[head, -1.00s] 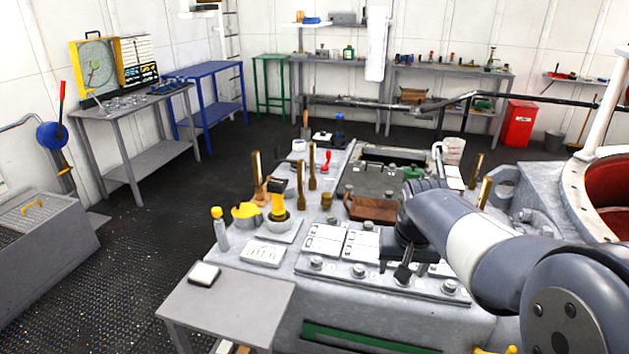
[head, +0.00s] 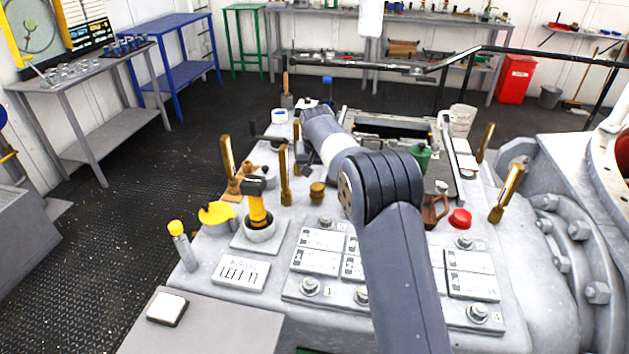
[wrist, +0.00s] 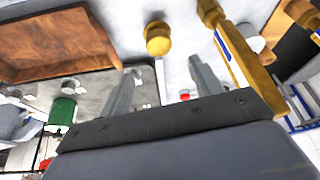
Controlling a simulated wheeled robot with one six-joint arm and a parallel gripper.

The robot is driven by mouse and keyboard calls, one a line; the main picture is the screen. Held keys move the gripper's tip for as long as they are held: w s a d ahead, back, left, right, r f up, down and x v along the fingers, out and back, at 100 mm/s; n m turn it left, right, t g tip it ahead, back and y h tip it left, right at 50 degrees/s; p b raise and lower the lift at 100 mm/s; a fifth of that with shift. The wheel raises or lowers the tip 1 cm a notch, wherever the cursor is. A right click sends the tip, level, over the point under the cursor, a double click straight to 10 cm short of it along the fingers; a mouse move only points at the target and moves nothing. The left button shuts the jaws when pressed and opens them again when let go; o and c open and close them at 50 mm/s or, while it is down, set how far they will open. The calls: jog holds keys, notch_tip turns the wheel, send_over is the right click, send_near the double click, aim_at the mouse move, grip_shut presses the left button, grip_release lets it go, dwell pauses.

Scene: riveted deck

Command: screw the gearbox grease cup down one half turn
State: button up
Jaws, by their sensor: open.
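The grease cup, taken to be the small round brass knob (head: 317,192), stands upright on the grey machine top left of my arm. In the wrist view the brass knob (wrist: 158,39) shows near the top centre, beyond the fingertips. My gripper (wrist: 163,68) is open and empty, its two grey fingers apart with a clear gap between them and the knob. In the head view only a dark part of the gripper end seems to show, behind the upright brass levers, so its fingertips cannot be made out there.
Upright brass levers (head: 285,176) stand close left of the knob; one brass lever (wrist: 236,55) is near the right finger in the wrist view. A yellow-and-black handle (head: 257,205), a red cap (head: 459,219) and a brown tray (wrist: 55,45) are also around.

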aim_at(317, 186)
jog(key=x, duration=0.9)
jog(key=shift+f, duration=0.1)
jog(key=c, duration=1)
jog(key=m, duration=0.2)
jog(key=m+h+p, duration=0.1)
jog(key=m, duration=0.1)
jog(key=shift+a+g+h, duration=0.1)
jog(key=shift+g+h, duration=0.2)
jog(key=shift+m+h+p, duration=0.6)
jog(key=shift+m+p, duration=0.25)
jog(key=shift+m, duration=0.85)
